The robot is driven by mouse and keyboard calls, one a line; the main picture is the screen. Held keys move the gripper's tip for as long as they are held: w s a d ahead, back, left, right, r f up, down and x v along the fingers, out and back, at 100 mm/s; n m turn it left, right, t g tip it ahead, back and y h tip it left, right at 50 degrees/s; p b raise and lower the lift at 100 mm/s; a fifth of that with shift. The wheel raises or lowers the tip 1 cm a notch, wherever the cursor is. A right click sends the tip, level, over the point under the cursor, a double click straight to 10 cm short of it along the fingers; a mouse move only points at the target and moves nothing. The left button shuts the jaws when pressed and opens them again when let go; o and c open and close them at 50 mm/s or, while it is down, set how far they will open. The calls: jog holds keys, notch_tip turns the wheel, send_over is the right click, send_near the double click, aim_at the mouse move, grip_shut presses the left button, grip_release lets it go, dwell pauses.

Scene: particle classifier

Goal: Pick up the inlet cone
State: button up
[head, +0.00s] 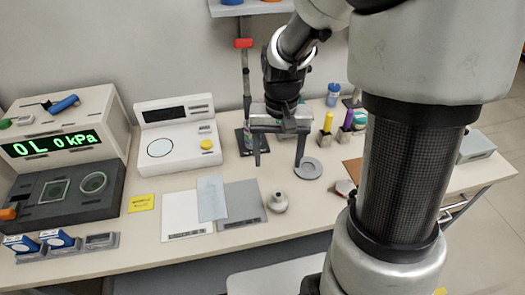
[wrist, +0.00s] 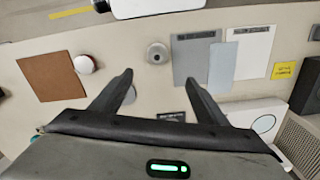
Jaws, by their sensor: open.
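A small pale grey rounded piece with a knob or hole on top, which looks like the inlet cone (head: 278,202), stands on the table just right of a grey mat. It also shows in the wrist view (wrist: 158,53), near the top middle, beyond the fingertips. My gripper (head: 278,164) is open and empty, fingers pointing down, above the table and farther back than the cone. In the wrist view my gripper (wrist: 157,78) has its fingers spread wide, with the cone apart from them and roughly centred between their lines.
A grey mat (head: 244,201) and a white sheet (head: 185,213) lie left of the cone. A flat grey disc (head: 308,168) lies near my right finger. A red-and-white round piece (wrist: 85,64) lies by a brown mat (wrist: 50,76). Bottles and instruments line the back.

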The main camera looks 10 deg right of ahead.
jog(key=b, duration=0.1)
send_near(278, 195)
jog(key=f, duration=0.5)
jog(key=shift+w+a+f, duration=0.2)
jog(key=shift+w+f, duration=0.05)
jog(key=shift+w, duration=0.05)
jog(key=f, duration=0.4)
jog(key=shift+s+d+f+b, duration=0.15)
jog(key=shift+s+d+b, duration=0.15)
jog(key=shift+s+b, duration=0.1)
jog(key=shift+f, duration=0.4)
